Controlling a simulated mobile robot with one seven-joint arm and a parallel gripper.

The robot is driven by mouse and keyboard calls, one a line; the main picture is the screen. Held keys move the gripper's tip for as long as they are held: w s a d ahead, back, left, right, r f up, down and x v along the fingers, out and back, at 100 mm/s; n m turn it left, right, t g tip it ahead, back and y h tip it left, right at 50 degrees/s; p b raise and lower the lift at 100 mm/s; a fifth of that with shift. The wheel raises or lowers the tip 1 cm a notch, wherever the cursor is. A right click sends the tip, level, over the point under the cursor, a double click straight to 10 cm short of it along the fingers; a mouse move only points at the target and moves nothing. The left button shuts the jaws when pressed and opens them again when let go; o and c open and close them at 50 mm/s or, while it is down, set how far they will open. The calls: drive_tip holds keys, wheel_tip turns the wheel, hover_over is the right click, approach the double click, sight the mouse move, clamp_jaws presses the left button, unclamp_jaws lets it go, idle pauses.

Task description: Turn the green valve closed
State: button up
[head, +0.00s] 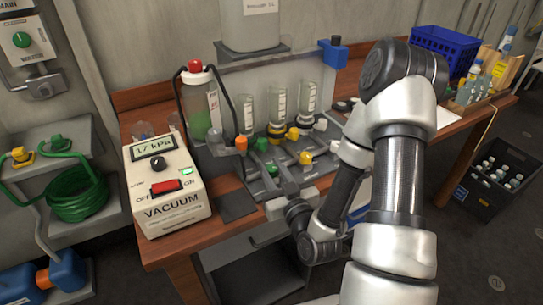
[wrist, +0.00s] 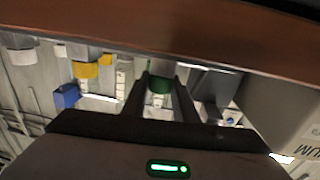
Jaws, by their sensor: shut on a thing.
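In the wrist view, a green valve knob (wrist: 159,84) sits between the two dark fingers of my gripper (wrist: 158,92), which is shut on it. In the head view, my gripper (head: 279,183) reaches in from the right to the front of the valve manifold, close to a green knob (head: 272,170). My gripper and arm partly cover the manifold there. Another green knob (head: 262,145) sits farther back. The held knob's exact turn angle cannot be told.
Yellow (head: 305,158), orange (head: 240,144) and white (head: 320,124) knobs stand close around. Glass tubes (head: 277,105) and a red-capped bottle (head: 201,105) stand behind. The vacuum box (head: 166,190) on the left reads 17 kPa. A dark crate (head: 490,180) is on the floor.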

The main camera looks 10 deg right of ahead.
drive_tip(key=m+h, duration=0.1)
drive_tip(key=h, duration=0.1)
drive_tip(key=shift+a+m+h, duration=0.15)
drive_tip(key=shift+m+h, duration=0.25)
drive_tip(key=m+g+h+b, duration=0.1)
drive_tip(key=m+h+b, duration=0.1)
drive_tip(key=m+h, duration=0.2)
drive_tip(key=shift+w+h, duration=0.1)
drive_tip(key=shift+h, duration=1.3)
drive_tip(key=shift+r+m+g+h+b, duration=0.1)
drive_tip(key=shift+m+g+h+b, duration=0.4)
drive_tip(key=shift+m+h, duration=0.55)
drive_tip(key=shift+m+g+h, duration=0.95)
drive_tip(key=shift+g+h, duration=0.05)
drive_tip(key=shift+h, duration=0.35)
drive_tip(key=shift+d, duration=0.2)
drive_tip(key=o, duration=1.1)
drive_tip(key=shift+c, duration=0.2)
